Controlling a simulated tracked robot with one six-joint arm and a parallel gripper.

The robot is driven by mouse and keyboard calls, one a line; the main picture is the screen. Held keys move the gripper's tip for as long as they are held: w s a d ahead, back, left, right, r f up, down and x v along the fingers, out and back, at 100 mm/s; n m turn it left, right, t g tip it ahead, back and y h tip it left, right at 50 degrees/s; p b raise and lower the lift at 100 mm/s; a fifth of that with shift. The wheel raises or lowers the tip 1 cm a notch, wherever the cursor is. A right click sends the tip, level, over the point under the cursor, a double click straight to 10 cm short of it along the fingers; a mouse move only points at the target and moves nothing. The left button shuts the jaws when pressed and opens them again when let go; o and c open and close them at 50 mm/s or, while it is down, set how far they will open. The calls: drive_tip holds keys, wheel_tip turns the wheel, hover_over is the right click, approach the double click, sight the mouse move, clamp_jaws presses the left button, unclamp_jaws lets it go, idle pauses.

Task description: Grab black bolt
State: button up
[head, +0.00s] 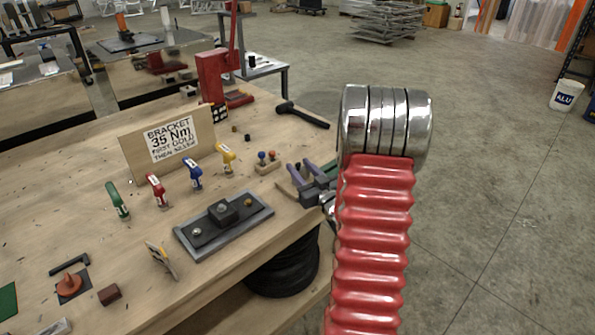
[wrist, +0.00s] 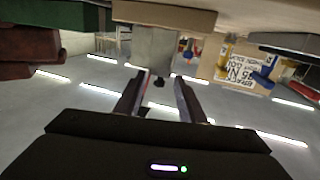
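A block with red and blue knobs (head: 267,161) stands just left of my gripper. A mallet (head: 302,115) lies behind it. A fixture plate (head: 215,238), several coloured tools (head: 193,175) and a sign (head: 170,140) stand farther left. A red press (head: 213,78) is at the back.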

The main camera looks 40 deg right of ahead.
drive_tip(key=shift+x, duration=0.8)
drive_tip(key=shift+c, duration=0.4)
clamp_jaws()
